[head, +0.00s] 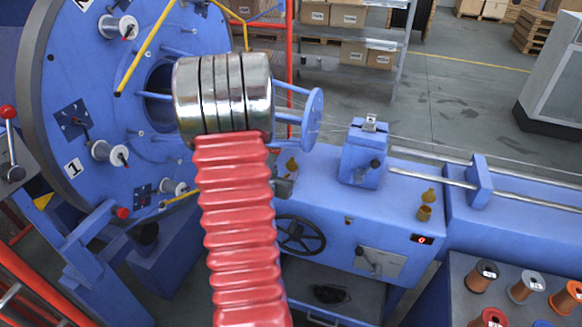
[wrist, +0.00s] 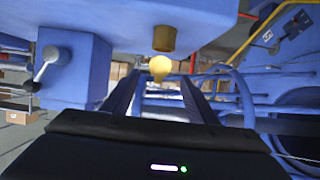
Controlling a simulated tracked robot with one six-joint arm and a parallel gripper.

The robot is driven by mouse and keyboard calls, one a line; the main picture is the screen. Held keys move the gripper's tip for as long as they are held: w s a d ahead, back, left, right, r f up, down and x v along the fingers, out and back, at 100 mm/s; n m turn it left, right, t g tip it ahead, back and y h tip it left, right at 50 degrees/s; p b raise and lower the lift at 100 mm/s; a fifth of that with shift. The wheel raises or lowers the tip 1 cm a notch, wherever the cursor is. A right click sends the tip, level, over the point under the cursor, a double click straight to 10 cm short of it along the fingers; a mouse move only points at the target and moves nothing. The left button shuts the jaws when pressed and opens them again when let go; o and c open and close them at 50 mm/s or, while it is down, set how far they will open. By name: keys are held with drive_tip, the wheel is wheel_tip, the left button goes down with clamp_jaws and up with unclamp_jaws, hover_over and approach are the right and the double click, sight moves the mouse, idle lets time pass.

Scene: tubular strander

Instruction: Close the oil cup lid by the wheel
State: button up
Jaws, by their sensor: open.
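The oil cup by the wheel (head: 289,175) is a small brass cup on the blue machine top, just right of my arm in the head view. Its rounded yellow lid (head: 291,162) looks raised. In the wrist view, which looks upside down, the cup (wrist: 163,38) hangs from the blue surface, and the lid (wrist: 160,65) stands off its mouth. My gripper (wrist: 160,80) is open, its two dark fingers on either side of the lid in the picture. I see no contact, and the distance is unclear. My arm's silver end hides the gripper in the head view.
A second brass oil cup (head: 425,213) with a raised lid stands farther right. A blue block (head: 362,157) with a lever stands between the cups. The large blue wheel (head: 100,130) is at left; a black handwheel (head: 301,235) is on the machine front.

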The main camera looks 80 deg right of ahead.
sight(292, 166)
drive_tip(key=x, duration=0.8)
drive_tip(key=shift+d+f, duration=0.1)
drive_tip(key=shift+d, duration=0.25)
drive_tip(key=shift+c, duration=0.5)
